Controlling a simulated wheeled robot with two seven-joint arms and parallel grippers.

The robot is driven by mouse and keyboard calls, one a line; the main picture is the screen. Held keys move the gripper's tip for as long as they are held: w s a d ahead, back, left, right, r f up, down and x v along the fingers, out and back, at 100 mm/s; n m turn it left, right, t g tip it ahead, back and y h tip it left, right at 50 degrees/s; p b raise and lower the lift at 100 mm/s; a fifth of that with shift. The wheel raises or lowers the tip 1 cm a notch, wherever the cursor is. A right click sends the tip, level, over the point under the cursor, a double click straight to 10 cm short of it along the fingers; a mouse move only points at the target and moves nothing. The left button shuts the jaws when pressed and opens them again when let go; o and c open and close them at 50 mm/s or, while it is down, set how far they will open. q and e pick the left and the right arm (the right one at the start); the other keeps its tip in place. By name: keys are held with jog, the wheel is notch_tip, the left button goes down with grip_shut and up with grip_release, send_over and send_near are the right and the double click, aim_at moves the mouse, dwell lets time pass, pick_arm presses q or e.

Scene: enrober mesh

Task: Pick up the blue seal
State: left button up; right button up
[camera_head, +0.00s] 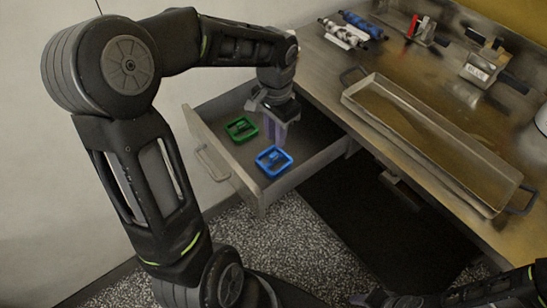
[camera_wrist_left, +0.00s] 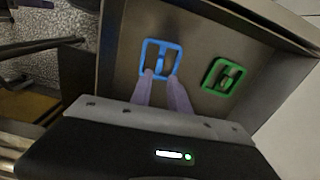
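The blue seal (camera_head: 273,161), a square blue frame with a dark middle, lies in an open drawer (camera_head: 232,162), near the drawer's front. It also shows in the left wrist view (camera_wrist_left: 160,43). My left gripper (camera_head: 273,140) points down into the drawer, just behind the blue seal in the head view. In the left wrist view its two purple fingers (camera_wrist_left: 159,78) are apart with nothing held between them, and their tips overlap the seal's lower edge; contact cannot be told. My right gripper (camera_head: 385,299) is only partly visible at the bottom of the head view.
A green seal (camera_head: 240,128) lies in the same drawer, left of the blue one in the head view. The drawer walls surround both. The metal counter (camera_head: 325,75) holds a long tray (camera_head: 440,140), rollers (camera_head: 352,30) and metal holders (camera_head: 485,63).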

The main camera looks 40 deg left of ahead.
aim_at(277, 153)
pick_arm(q)
jog(key=shift+s+d+r, duration=0.1)
jog(key=shift+s+r, duration=0.05)
jog(key=shift+f, duration=1.35)
jog(key=shift+f, duration=0.1)
jog(key=f, duration=0.5)
jog(key=shift+w, duration=0.3)
jog(key=shift+c, duration=0.4)
grip_shut()
